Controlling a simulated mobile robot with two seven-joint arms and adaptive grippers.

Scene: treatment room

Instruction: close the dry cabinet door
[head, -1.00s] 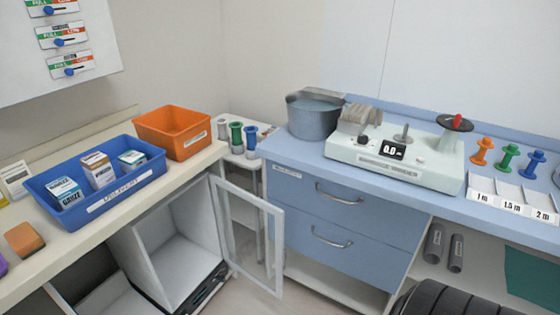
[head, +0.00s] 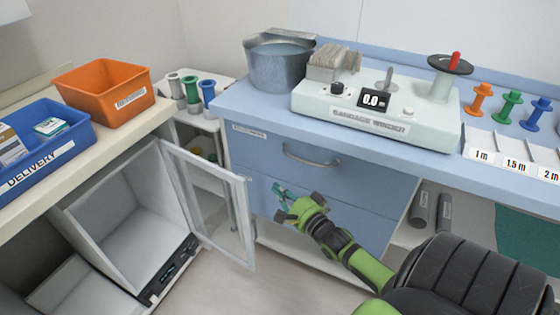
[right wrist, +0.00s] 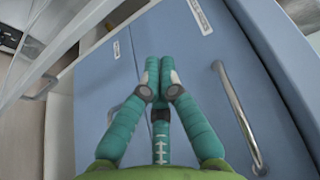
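The dry cabinet (head: 110,225) is a white box under the left counter, with a black control panel (head: 168,272) along its lower front. Its white-framed clear door (head: 246,225) stands open, swung out to the right toward the blue drawers. My right gripper (head: 281,190) is in front of the lower blue drawer, to the right of the door's free edge and apart from it. In the right wrist view its teal fingers (right wrist: 159,68) meet at the tips, shut with nothing seen between them. Part of the door (right wrist: 62,45) shows at the left there. My left gripper is out of view.
Blue drawers (head: 330,190) with metal handles stand close behind my right gripper. A small shelf with spools (head: 191,92) sits behind the door. Blue (head: 75,128) and orange (head: 105,90) bins stand on the counter above. The floor before the cabinet is clear.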

